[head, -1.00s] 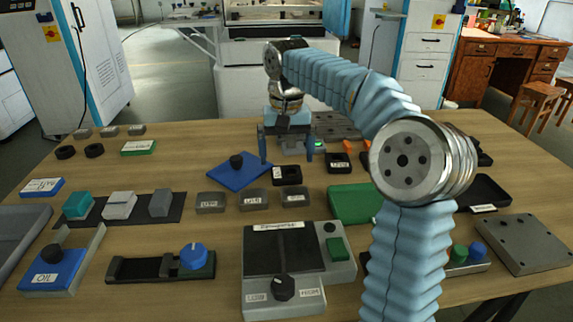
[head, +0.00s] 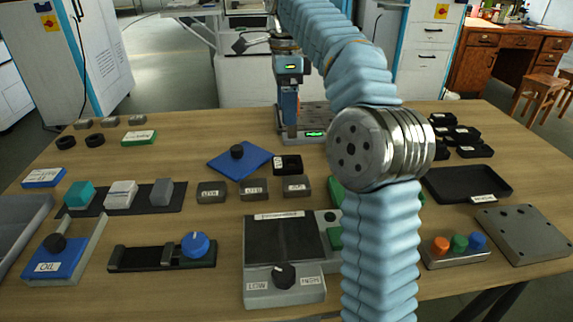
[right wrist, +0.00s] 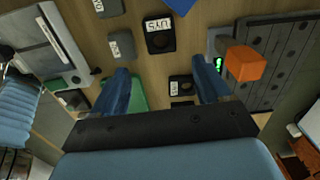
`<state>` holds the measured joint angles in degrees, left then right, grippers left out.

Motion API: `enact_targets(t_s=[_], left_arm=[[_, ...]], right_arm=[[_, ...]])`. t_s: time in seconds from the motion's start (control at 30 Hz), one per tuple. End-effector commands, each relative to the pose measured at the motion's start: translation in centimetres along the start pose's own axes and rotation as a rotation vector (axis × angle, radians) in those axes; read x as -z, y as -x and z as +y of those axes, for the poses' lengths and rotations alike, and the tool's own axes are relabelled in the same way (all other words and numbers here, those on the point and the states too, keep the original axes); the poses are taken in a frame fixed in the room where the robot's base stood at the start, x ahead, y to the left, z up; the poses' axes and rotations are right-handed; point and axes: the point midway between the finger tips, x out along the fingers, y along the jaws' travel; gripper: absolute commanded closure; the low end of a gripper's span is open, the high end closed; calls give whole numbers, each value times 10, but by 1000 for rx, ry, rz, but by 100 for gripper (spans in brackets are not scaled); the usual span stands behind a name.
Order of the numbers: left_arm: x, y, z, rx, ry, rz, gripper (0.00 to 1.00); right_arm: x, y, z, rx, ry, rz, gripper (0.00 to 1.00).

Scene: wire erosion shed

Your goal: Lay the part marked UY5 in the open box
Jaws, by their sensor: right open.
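A black square part (right wrist: 161,38) with a white label reading about UY5 lies on the table in the right wrist view. It matches the small black labelled part (head: 288,165) in the head view, where its label is too small to read. My right gripper (right wrist: 161,68) is open and empty, with its blue fingers apart above the table; the labelled part lies beyond the fingertips. In the head view the right gripper (head: 290,134) shows edge-on. A shallow black open tray (head: 466,184) with a white label lies at the right. My left gripper is not in view.
Another black square part (right wrist: 181,88) lies between the fingers in the wrist view, near an orange block (right wrist: 243,66). My right arm hides the middle-right table.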

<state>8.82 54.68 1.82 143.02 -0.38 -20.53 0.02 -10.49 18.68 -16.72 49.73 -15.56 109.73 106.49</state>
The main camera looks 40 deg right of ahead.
Motion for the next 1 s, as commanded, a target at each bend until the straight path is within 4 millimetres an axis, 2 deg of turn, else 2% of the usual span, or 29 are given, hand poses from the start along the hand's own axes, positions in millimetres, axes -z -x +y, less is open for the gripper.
enact_targets(t_s=[0.17, 0.4, 0.67, 0.9, 1.0], left_arm=[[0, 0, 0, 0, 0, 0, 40], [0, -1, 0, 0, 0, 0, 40], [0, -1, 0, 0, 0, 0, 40], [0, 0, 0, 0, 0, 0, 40], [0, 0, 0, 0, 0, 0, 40]], right_arm=[[1, -15, 1, -3, -29, 2, 23], [1, -63, 1, -3, -26, 2, 23], [0, -88, 0, -1, -25, 2, 23], [1, -126, 0, -2, -26, 2, 23], [0, -135, 0, -1, -26, 1, 23]])
